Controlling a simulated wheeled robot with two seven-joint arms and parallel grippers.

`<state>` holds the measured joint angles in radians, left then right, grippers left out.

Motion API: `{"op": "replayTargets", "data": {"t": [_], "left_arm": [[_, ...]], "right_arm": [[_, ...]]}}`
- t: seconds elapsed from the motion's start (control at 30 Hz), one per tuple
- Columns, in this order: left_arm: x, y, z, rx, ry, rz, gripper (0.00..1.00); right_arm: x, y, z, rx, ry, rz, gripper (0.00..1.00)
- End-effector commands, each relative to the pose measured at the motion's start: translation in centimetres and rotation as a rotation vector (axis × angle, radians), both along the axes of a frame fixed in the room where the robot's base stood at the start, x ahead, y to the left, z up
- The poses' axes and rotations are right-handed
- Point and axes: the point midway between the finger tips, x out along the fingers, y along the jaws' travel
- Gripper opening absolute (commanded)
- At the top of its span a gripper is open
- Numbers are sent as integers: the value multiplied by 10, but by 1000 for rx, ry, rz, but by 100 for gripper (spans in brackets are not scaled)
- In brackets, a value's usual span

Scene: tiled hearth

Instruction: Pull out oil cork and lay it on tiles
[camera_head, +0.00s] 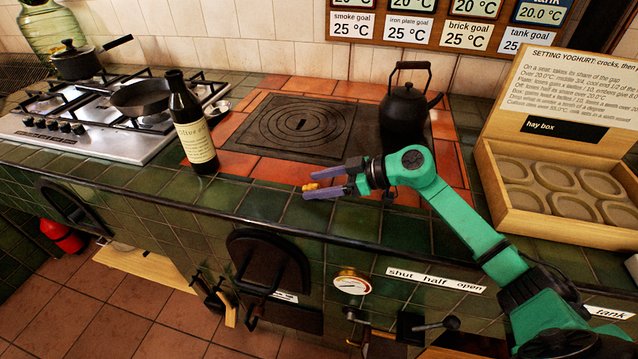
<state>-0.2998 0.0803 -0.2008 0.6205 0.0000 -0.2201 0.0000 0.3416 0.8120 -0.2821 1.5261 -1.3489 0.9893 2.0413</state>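The dark oil bottle (195,135) with a cream label stands upright on the green tiles (262,203), left of the iron plate. No cork shows in its dark mouth. My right gripper (322,184) reaches in from the right, its two purple-grey fingers pointing left. It is shut on the small orange-tan cork (315,187), which sticks out at the fingertips. The cork is over the front tiles, right of the bottle and apart from it. Whether it touches the tiles I cannot tell. My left gripper is out of view.
A black kettle (402,108) stands behind my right gripper, beside the ringed iron plate (300,128). A gas hob (85,120) with a pan (140,97) and pot (77,62) lies left. An open hay box (560,215) stands right. Green tiles between bottle and gripper are clear.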

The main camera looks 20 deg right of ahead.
Motion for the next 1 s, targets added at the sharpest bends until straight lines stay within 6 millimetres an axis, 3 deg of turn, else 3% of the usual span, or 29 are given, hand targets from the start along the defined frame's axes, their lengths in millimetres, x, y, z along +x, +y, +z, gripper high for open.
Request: {"op": "replayTargets", "data": {"t": [0.37, 0.8, 1.0], "left_arm": [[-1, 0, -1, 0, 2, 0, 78], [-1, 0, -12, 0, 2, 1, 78], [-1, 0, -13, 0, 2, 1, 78]], "right_arm": [[-4, -8, 3, -1, 1, -2, 65], [-58, -91, 48, -5, 5, 1, 65], [-69, -109, 62, -1, 1, 0, 65]]}}
